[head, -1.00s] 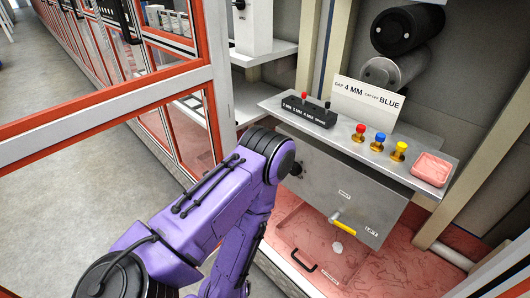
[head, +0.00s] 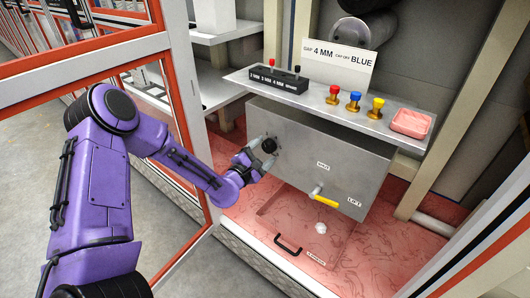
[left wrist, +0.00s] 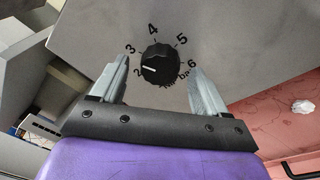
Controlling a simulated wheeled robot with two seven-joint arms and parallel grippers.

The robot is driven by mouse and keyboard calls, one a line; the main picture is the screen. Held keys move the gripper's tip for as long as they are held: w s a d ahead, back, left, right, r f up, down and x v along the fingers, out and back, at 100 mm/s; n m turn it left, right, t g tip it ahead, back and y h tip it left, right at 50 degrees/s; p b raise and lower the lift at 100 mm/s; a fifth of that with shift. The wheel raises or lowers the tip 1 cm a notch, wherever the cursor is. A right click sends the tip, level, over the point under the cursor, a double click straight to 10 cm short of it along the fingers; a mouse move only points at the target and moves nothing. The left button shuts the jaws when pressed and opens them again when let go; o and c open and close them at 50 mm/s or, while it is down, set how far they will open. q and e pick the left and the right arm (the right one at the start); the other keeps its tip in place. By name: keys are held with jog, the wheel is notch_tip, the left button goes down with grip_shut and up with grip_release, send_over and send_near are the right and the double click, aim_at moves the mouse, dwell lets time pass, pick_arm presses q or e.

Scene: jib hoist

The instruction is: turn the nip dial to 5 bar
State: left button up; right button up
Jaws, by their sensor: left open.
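The nip dial is a black ridged knob (head: 269,145) on the left part of the grey panel (head: 310,150). In the left wrist view the dial (left wrist: 160,63) has a scale marked 2 to 6 bar around it. Its white pointer line points left, close to the 2. My left gripper (head: 258,153) is open in front of the panel. In the left wrist view its two fingers (left wrist: 159,80) stand apart on either side of the dial, somewhat below its centre. I cannot tell whether they touch it. My right gripper is not in view.
A yellow-handled lever (head: 324,200) sticks out of the panel lower right. The shelf above holds red, blue and yellow knobs (head: 354,101), a pink tray (head: 411,122), a black gauge block (head: 278,79) and a sign (head: 338,58). An orange-framed guard (head: 185,110) stands at left.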

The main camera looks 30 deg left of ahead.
pick_arm(q)
jog(key=shift+w, duration=0.65)
jog(key=c, duration=1.1)
jog(key=shift+o, duration=0.3)
jog(key=m+b, duration=0.1)
jog(key=m, duration=0.4)
jog(key=shift+f, duration=0.15)
jog(key=m, duration=0.3)
jog(key=m+b, duration=0.1)
jog(key=m, duration=0.1)
jog(key=shift+f+m+t+h+b, duration=0.15)
jog(key=shift+m+t+h+b, duration=0.15)
jog(key=shift+m+t+h, duration=0.1)
jog(key=m+h+b, duration=0.1)
jog(key=m, duration=0.5)
jog(key=m+b, duration=0.2)
jog(key=m, duration=0.3)
jog(key=shift+a+m+h, duration=0.15)
jog(key=shift+m+h, duration=0.15)
jog(key=shift+m, duration=0.1)
